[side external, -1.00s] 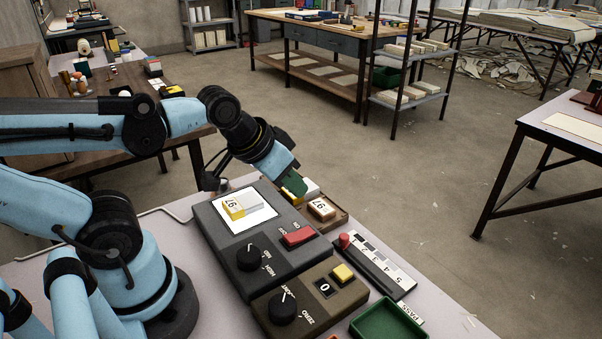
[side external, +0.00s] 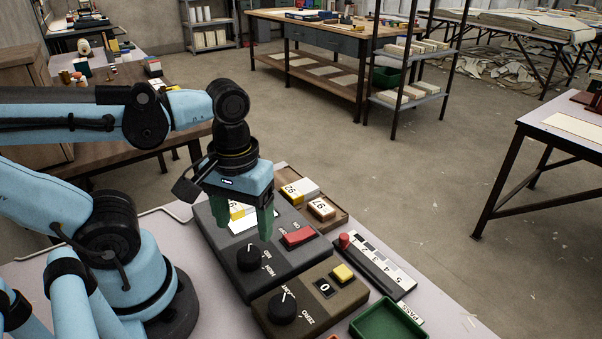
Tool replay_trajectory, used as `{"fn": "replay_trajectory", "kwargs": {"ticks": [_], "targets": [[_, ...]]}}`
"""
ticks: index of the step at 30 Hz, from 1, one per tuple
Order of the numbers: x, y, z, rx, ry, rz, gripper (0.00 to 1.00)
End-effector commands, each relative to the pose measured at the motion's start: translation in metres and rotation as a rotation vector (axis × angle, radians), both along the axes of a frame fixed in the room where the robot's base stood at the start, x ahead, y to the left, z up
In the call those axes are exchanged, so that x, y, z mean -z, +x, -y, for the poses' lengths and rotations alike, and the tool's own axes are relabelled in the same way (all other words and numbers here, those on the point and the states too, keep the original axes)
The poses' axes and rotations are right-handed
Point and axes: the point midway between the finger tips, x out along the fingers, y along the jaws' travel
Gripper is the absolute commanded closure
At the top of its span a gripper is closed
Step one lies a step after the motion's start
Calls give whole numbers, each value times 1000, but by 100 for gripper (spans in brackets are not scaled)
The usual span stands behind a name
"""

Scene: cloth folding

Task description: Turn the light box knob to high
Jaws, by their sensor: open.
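The light box (side external: 215,232) is a dark grey box on the pale table, with a glowing white panel (side external: 238,227) at its far end. Its black round knob (side external: 249,259) sits on the near part; a short white pointer mark shows on top, directed toward the far side. MID and HIGH labels are printed to its right. A red rocker switch (side external: 298,236) is on the right. My gripper (side external: 256,234) points down with two green fingers, open and apart, over the box just beyond the knob. It partly hides the lit panel and the yellow-and-white block (side external: 237,210).
An olive box (side external: 330,300) with another black knob (side external: 282,308) and a yellow button (side external: 343,273) stands nearer. A wooden tray (side external: 338,219) with labelled blocks lies behind, at right. A ruler strip (side external: 385,262), red-ended rod (side external: 345,241) and green tray (side external: 390,320) occupy the right side.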

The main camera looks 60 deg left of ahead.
Motion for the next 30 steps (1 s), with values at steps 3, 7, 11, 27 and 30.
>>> {"fn": "replay_trajectory", "kwargs": {"ticks": [3,7,11,27,30], "targets": [[14,1,0,0,0,0,27],[28,1,0,1,1,1,27],[40,1,0,1,0,1,27],[71,1,0,1,0,1,27],[72,0,0,1,0,1,27]]}}
